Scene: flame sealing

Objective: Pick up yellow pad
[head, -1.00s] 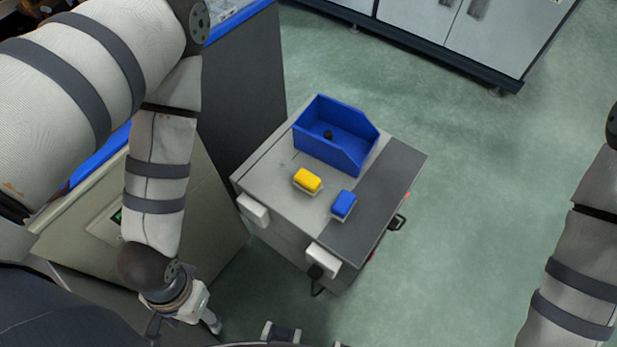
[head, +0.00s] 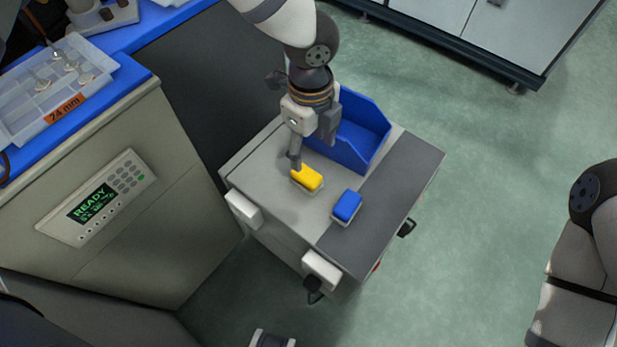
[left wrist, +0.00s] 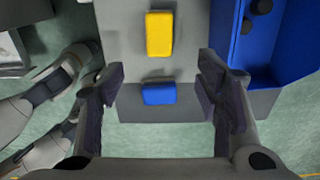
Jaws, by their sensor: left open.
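The yellow pad (head: 307,178) sits on a small pale base on top of the grey cart, left of the blue pad (head: 347,205). My left gripper (head: 310,150) is above the cart, just behind the yellow pad in the head view, with one finger close over the pad's far side. In the left wrist view the yellow pad (left wrist: 159,34) lies ahead, between the lines of the open fingers (left wrist: 162,92), with nothing held. The blue pad (left wrist: 159,93) shows between the fingertips there. My right gripper is out of view; only part of my right arm shows.
A blue open bin (head: 368,130) stands at the back of the grey cart (head: 283,215), close beside my left gripper. It also shows in the left wrist view (left wrist: 285,60). A bench with a READY display (head: 95,205) is at left.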

